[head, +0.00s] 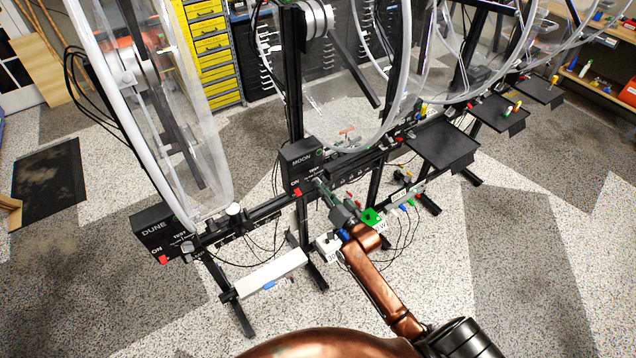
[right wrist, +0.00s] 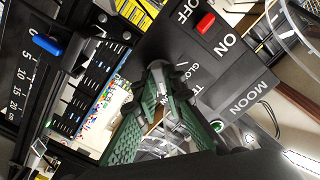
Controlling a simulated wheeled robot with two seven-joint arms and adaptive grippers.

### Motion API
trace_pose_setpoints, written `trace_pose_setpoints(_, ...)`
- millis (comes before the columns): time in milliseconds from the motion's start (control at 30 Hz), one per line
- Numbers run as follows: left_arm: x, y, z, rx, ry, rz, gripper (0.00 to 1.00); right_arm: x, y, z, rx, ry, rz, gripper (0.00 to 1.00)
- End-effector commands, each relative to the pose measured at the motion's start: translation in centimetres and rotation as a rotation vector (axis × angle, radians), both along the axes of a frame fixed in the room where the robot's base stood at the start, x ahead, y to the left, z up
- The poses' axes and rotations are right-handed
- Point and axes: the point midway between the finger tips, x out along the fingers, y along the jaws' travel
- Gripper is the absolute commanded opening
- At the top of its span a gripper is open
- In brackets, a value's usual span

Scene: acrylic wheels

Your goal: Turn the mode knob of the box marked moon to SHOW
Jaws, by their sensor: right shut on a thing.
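The black box marked MOON (head: 300,160) stands on the long rail near the middle of the head view, with a red ON/OFF switch (head: 297,192) at its front. In the right wrist view its lettered face (right wrist: 215,70) shows ON, OFF and MOON, and its red switch (right wrist: 205,22) shows too. My right gripper (head: 322,187) reaches the box's face. Its green fingers (right wrist: 167,85) are shut on the mode knob, which they mostly hide. The knob's setting cannot be read. My left gripper is not in view.
A box marked DUNE (head: 152,228) with its own red switch stands to the left. Large clear wheels (head: 205,130) rise behind the rail. A green block (head: 371,217) and cables lie near my right forearm. A black tray (head: 440,147) stands to the right.

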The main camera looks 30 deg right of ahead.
Motion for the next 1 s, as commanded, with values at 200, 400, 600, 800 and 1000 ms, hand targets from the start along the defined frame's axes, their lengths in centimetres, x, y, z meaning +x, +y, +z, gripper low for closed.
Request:
trace_pose_setpoints(200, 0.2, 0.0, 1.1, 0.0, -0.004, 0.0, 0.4, 0.0, 0.0, 0.1, 0.124, 0.012, -0.001, 0.0)
trace_pose_setpoints(400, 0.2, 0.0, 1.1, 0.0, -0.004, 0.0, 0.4, 0.0, 0.0, -0.1, 0.145, 0.013, -0.001, 0.0)
trace_pose_setpoints(600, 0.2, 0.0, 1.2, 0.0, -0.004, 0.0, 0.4, 0.0, 0.0, -0.1, 0.152, 0.014, -0.001, 0.0)
trace_pose_setpoints(800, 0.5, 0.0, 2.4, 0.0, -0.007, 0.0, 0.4, 0.0, -0.1, 0.1, 0.278, 0.024, -0.001, 0.0)
trace_pose_setpoints(1000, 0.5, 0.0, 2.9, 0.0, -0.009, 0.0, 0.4, 0.0, 0.0, 0.0, 0.395, 0.033, -0.001, 0.11)
